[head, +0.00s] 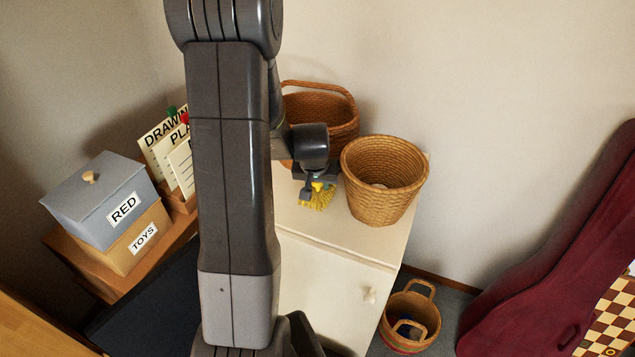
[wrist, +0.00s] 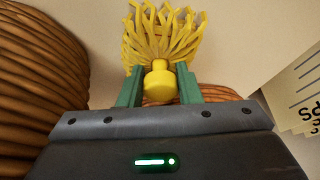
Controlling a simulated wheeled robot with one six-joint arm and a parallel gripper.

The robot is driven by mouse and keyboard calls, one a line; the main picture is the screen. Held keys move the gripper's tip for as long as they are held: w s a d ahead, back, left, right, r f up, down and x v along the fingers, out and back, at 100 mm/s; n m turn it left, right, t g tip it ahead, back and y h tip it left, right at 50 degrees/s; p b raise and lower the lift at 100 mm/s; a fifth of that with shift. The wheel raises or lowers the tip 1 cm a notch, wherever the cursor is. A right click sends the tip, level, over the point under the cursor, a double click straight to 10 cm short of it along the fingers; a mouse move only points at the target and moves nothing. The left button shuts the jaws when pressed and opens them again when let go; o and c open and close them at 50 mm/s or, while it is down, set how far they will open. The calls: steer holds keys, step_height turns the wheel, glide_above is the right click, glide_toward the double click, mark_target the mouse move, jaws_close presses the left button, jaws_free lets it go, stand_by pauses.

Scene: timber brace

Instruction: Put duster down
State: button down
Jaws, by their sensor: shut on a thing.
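The duster (head: 318,198) is yellow, with a fringed head that hangs down close to the top of the white cabinet (head: 335,236). Whether it touches the cabinet top, I cannot tell. My gripper (head: 317,183) is shut on the duster's short yellow neck. In the wrist view, the duster (wrist: 160,40) shows with its fringe spread out beyond the green fingertips of my gripper (wrist: 158,88). My arm hides part of the cabinet top in the head view.
A round wicker basket (head: 384,172) stands on the cabinet just right of my gripper. A handled basket (head: 325,108) stands behind it. Labelled boxes (head: 105,200) and cards (head: 165,140) are at left. A small basket (head: 410,318) and a dark red case (head: 560,270) are on the floor.

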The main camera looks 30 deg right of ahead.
steer(key=shift+f, duration=0.15)
steer(key=c, duration=1)
jaws_free()
steer(key=shift+c, duration=0.2)
